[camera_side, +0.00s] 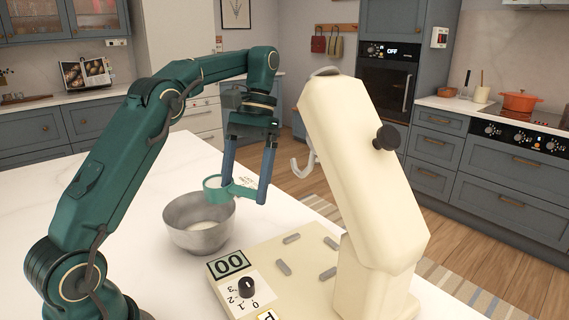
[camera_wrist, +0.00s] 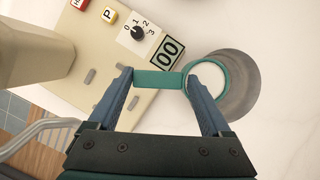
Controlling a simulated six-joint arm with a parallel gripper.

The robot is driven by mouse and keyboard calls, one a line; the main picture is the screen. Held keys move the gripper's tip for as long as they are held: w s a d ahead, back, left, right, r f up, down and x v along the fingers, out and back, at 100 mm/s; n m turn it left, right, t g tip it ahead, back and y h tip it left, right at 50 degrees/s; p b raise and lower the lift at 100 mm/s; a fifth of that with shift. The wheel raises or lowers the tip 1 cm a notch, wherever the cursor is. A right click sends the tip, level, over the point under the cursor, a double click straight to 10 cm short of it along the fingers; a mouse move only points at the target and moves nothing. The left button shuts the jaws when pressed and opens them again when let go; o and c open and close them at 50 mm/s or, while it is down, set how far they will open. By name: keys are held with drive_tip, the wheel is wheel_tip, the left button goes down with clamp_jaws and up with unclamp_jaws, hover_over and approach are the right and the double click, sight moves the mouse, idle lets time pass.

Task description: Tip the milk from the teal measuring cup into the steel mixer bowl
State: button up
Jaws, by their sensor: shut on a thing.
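The teal measuring cup (camera_side: 213,187) is held by its handle, which lies between the blue fingers of my gripper (camera_side: 243,192). In the wrist view the gripper (camera_wrist: 159,79) is shut on the handle, and the cup (camera_wrist: 222,65) shows a round rim with white milk inside. The cup looks close to level. The steel mixer bowl (camera_side: 193,240) stands on the counter, with something white in its bottom. The cup is above the bowl, near its rim on the mixer side. In the wrist view the cup hides much of the bowl (camera_wrist: 245,95).
The cream stand mixer (camera_side: 360,160) stands right of the bowl, its head raised, with a hook (camera_side: 300,167) hanging near my gripper. Its base carries a dial (camera_side: 246,287) and a display reading 00 (camera_side: 229,263). The white counter (camera_side: 150,175) left of the bowl is clear.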

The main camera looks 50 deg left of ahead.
sight(213, 185)
drive_tip(key=a+f+m, duration=0.1)
drive_tip(key=a, duration=0.1)
drive_tip(key=a+f+m, duration=0.1)
drive_tip(key=a, duration=0.2)
drive_tip(key=a+f+m+y, duration=0.1)
drive_tip(key=a, duration=0.2)
drive_tip(key=shift+a+f+g, duration=0.15)
drive_tip(key=shift+f+g, duration=0.15)
drive_tip(key=shift+s+a+f, duration=0.15)
drive_tip(key=shift+a+f, duration=0.45)
drive_tip(key=shift+a, duration=0.15)
drive_tip(key=shift+s+d+n+t+y, duration=0.2)
drive_tip(key=shift+t+y, duration=0.4)
drive_tip(key=shift+t, duration=0.25)
drive_tip(key=shift+s+d+n+t+y, duration=0.2)
drive_tip(key=shift+t+y, duration=0.4)
drive_tip(key=shift+t, duration=0.25)
drive_tip(key=shift+s+d+t+y, duration=0.15)
drive_tip(key=shift+t+y, duration=0.55)
drive_tip(key=shift+s+d+t+y, duration=0.1)
drive_tip(key=shift+s+t+y, duration=0.05)
drive_tip(key=shift+t+y, duration=0.55)
drive_tip(key=shift+t+y, duration=0.3)
drive_tip(key=shift+s+d+r+n+t+y, duration=0.1)
drive_tip(key=shift+r+n+t+y, duration=0.2)
drive_tip(key=shift+r+t+y, duration=0.4)
drive_tip(key=shift+s+f+t+y, duration=0.1)
drive_tip(key=shift+t+y, duration=1)
